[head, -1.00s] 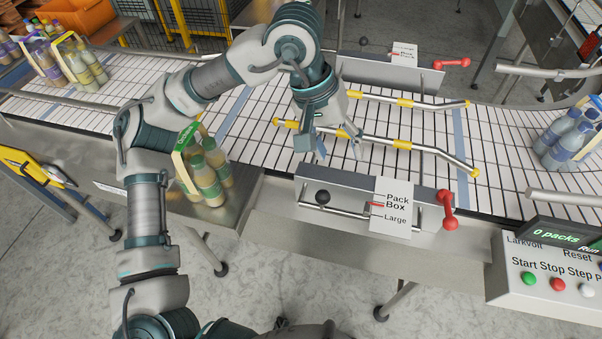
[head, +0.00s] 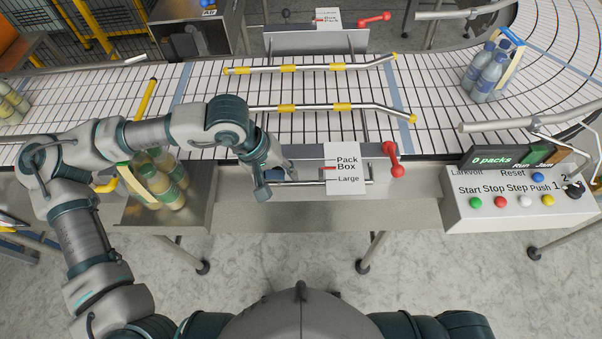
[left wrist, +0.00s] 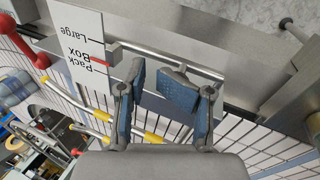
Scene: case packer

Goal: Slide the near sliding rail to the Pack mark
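The near sliding rail (head: 330,107), a steel bar with yellow sleeves, lies along the conveyor's near side. Its front housing carries a white scale plate (head: 345,168) marked Pack, Box and Large, with a red line beside Box. The plate also shows upside down in the left wrist view (left wrist: 75,50). A red lever (head: 393,162) stands right of it. My left gripper (head: 279,190) is at the housing's front, left of the plate. Its blue-padded fingers (left wrist: 160,92) are apart by the steel guide bar (left wrist: 150,54). The housing's black knob is not clearly visible there. My right gripper is out of view.
Green-labelled bottles (head: 160,182) stand on a side shelf beneath my left arm. A blue bottle pack (head: 487,70) is on the conveyor at right. The control panel (head: 515,205) stands at near right. The far rail (head: 310,66) runs behind.

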